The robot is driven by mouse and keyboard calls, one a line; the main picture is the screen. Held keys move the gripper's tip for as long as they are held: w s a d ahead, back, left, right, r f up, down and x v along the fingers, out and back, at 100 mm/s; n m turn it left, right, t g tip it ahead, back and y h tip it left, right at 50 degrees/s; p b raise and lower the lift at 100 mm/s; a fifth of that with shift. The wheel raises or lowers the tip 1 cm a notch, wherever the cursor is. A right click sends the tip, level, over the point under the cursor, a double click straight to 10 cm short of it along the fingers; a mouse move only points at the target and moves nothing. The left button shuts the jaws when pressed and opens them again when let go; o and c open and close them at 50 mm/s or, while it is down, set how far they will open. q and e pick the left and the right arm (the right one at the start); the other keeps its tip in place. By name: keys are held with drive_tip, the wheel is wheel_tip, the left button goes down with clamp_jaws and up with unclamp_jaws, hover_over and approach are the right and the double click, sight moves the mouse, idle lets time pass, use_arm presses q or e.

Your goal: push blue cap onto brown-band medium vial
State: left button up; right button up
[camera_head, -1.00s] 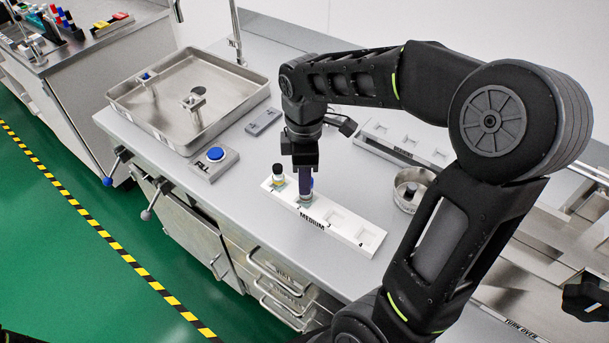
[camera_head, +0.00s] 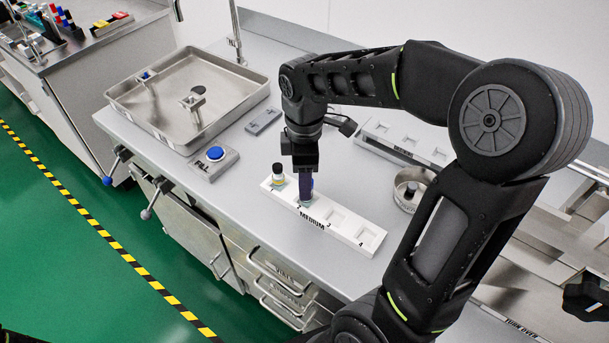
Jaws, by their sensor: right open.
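A white rack (camera_head: 343,228) marked MEDIUM stands on the grey bench with a row of numbered slots. A vial with a black cap and a yellowish band (camera_head: 278,176) stands upright in its leftmost slot. My right gripper (camera_head: 305,196) points straight down at the second slot, its jaws open. A bit of blue, likely the blue cap (camera_head: 313,184), shows just beside the fingers. The fingers hide most of the vial in that slot, so I cannot make out a brown band or how the cap sits. My left gripper is not in view.
A blue FILL button (camera_head: 215,153) on a grey box and a steel tray (camera_head: 130,103) lie to the left. A round metal cup (camera_head: 406,197) is right of the rack. Another white rack (camera_head: 425,146) stands behind. The other rack slots look empty.

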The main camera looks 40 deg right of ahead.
drive_tip(key=shift+r, duration=0.1)
wheel_tip(320, 180, up, 8)
drive_tip(key=shift+f, duration=0.2)
idle(0.7)
